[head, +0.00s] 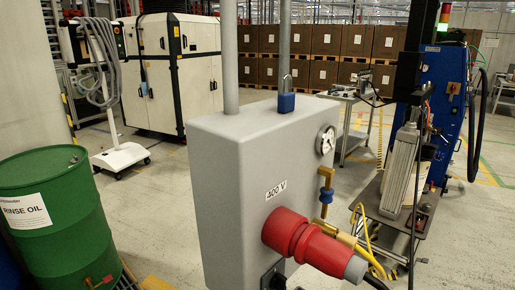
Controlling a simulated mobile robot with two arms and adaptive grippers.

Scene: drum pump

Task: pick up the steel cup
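I see no steel cup in the head view. Neither of my grippers shows in this view. A green drum (62,225) labelled "RINSE OIL" stands at the lower left, and its lower part is cut off by the frame. A small red-handled part shows low on its front. I see no pump on the visible part of its top.
A grey 400 V box (235,170) with a red plug (305,243) and a blue padlock (286,100) fills the middle close by. A cart (400,215) and blue cabinet (442,100) stand right. A white machine (172,75) stands behind. Floor shows between drum and box.

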